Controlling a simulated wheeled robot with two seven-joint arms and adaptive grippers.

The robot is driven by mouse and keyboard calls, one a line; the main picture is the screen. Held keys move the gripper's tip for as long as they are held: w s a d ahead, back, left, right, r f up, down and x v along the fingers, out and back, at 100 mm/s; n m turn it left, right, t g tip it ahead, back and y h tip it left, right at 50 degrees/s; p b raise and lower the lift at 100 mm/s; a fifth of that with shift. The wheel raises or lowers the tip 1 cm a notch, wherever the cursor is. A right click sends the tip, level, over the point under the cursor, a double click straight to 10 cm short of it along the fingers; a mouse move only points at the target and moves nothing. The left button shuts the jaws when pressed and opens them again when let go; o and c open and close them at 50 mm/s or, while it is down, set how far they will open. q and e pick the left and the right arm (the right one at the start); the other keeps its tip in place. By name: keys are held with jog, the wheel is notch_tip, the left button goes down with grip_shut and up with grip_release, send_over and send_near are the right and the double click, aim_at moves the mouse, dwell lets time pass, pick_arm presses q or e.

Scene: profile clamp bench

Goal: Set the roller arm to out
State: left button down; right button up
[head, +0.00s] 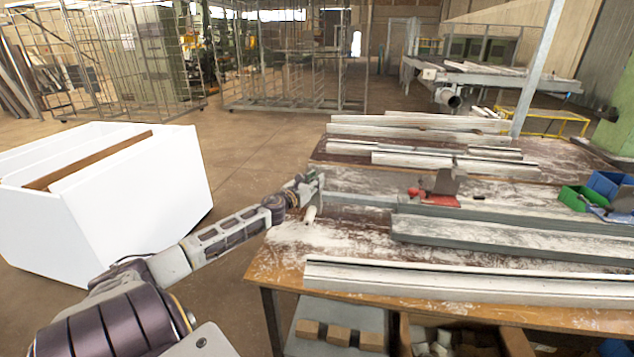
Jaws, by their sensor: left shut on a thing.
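My left gripper (309,184) is at the left end of the profile bench, reached from the left. It is shut on the roller arm, which is small here and mostly hidden by the fingers. A short pale roller (311,214) shows just below the fingertips, above the dusty bench top. A long grey rail (360,200) runs right from beside the gripper to a red clamp (433,197) with a dark upright plate. The exact angle of the roller arm cannot be told. My right gripper is not in view.
White and grey profiles lie along the wooden bench (285,262), in front of and behind the rail. Green (583,198) and blue (607,185) bins stand at its right. A white box (150,200) stands on the floor at left. Floor between box and bench is clear.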

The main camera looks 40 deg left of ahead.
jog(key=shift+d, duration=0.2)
pick_arm(q)
jog(key=c, duration=1.3)
grip_release()
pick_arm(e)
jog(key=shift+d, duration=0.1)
pick_arm(q)
jog(key=shift+s, duration=0.2)
jog(key=shift+s+d+f, duration=0.1)
jog(key=shift+s+d, duration=0.1)
jog(key=shift+s, duration=0.55)
jog(key=shift+s+d, duration=0.25)
jog(key=shift+s, duration=1.4)
jog(key=shift+s+d, duration=0.25)
jog(key=shift+s, duration=1.45)
jog(key=shift+s+d, duration=0.25)
jog(key=shift+s, duration=1.4)
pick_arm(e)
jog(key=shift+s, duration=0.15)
